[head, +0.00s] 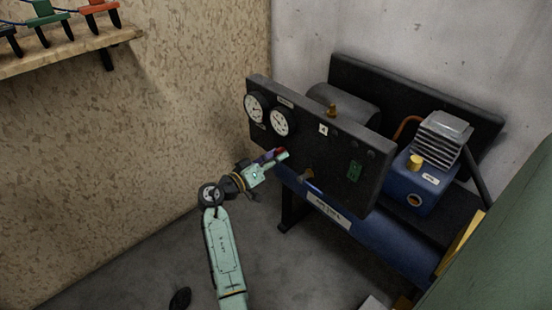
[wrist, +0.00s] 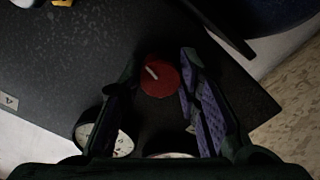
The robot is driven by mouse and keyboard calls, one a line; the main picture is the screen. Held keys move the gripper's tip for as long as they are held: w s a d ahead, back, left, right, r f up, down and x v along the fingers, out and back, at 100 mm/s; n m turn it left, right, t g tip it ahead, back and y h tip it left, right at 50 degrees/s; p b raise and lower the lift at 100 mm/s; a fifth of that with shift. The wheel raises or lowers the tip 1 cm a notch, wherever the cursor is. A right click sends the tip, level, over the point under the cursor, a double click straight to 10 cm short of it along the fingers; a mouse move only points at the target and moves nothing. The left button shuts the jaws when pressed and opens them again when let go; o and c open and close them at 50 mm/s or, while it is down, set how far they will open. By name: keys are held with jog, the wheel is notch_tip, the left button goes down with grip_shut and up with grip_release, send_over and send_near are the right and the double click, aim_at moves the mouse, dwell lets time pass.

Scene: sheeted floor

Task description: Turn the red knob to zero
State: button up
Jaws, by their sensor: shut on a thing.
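The red knob (head: 281,150) is on the front of the dark panel (head: 340,152), below the gauges, partly hidden by my gripper (head: 272,158) in the head view. In the wrist view the round red knob (wrist: 160,82) sits between the two fingers of my gripper (wrist: 160,62). A short white mark on it points to the upper left of that picture. My gripper is shut on the knob, with the purple-padded finger on its right side in the wrist view. The zero marking cannot be made out.
Two white dial gauges (head: 268,115) are set in the panel's left part. A brass fitting (head: 307,174) sticks out lower right of the knob. A blue tank (head: 345,222) lies below the panel. A wooden shelf (head: 75,52) is on the left wall. Floor in front is mostly clear.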

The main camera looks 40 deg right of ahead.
jog(key=n+p, duration=1.1)
jog(key=n, duration=1)
jog(key=shift+r, duration=0.2)
dwell(0.4)
jog(key=o, duration=1.1)
jog(key=shift+o, duration=0.2)
jog(key=a, duration=1.2)
jog(key=shift+s, duration=0.45)
